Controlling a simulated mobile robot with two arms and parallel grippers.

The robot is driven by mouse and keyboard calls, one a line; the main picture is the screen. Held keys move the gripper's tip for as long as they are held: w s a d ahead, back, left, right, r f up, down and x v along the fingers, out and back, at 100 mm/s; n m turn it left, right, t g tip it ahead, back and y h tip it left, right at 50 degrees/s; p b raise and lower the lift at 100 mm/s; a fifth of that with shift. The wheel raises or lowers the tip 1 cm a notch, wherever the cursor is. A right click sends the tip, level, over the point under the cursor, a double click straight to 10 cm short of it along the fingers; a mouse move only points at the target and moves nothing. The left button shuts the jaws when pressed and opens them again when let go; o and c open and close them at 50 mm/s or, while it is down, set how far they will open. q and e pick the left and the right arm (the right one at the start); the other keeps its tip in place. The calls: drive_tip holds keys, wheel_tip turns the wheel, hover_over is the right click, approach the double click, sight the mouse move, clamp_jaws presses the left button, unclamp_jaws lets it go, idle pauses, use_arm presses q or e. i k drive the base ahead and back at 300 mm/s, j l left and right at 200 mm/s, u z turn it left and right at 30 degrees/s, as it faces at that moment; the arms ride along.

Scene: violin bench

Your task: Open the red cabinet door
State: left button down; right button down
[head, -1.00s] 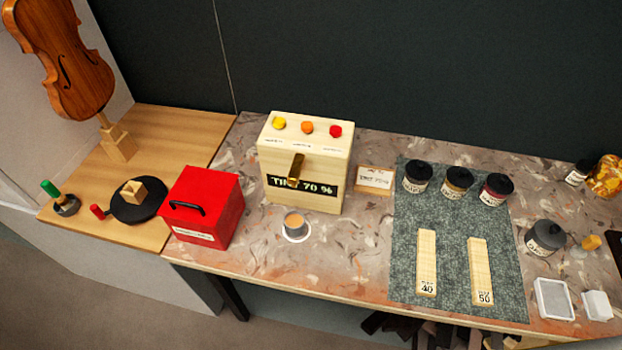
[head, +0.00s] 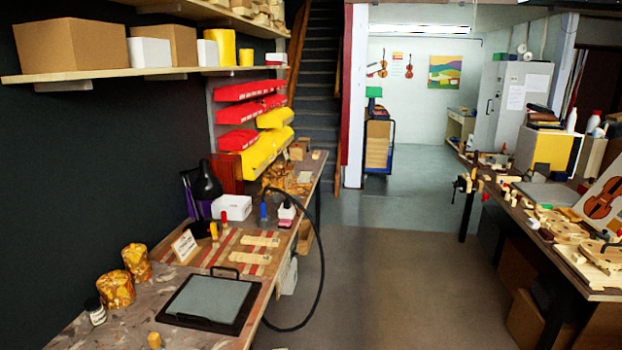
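The red box-shaped cabinet with the black handle, seen in the earlier head view, is out of view now. A dark red upright box-like thing (head: 226,173) stands against the wall at the back of the left bench. It is small in the picture, and I cannot tell whether it has a door. Neither of my grippers shows in the head view.
The left bench (head: 135,312) carries a black-framed tray (head: 210,300), amber jars (head: 116,289), a white box (head: 232,207) and a looping black hose (head: 318,250). A cluttered workbench (head: 590,285) stands at right. Open floor (head: 400,270) lies between, leading to stairs (head: 318,70) and a grey cabinet (head: 510,105).

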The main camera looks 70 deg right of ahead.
sight(236, 163)
drive_tip(key=z, duration=1.95)
drive_tip(key=i+l+z, duration=0.45)
drive_tip(key=i, duration=0.55)
drive_tip(key=i+z, duration=0.35)
drive_tip(key=i, duration=0.55)
drive_tip(key=i+l+u, duration=0.1)
drive_tip(key=i+u, duration=0.4)
drive_tip(key=i+l+u, duration=0.35)
drive_tip(key=i+u, duration=0.15)
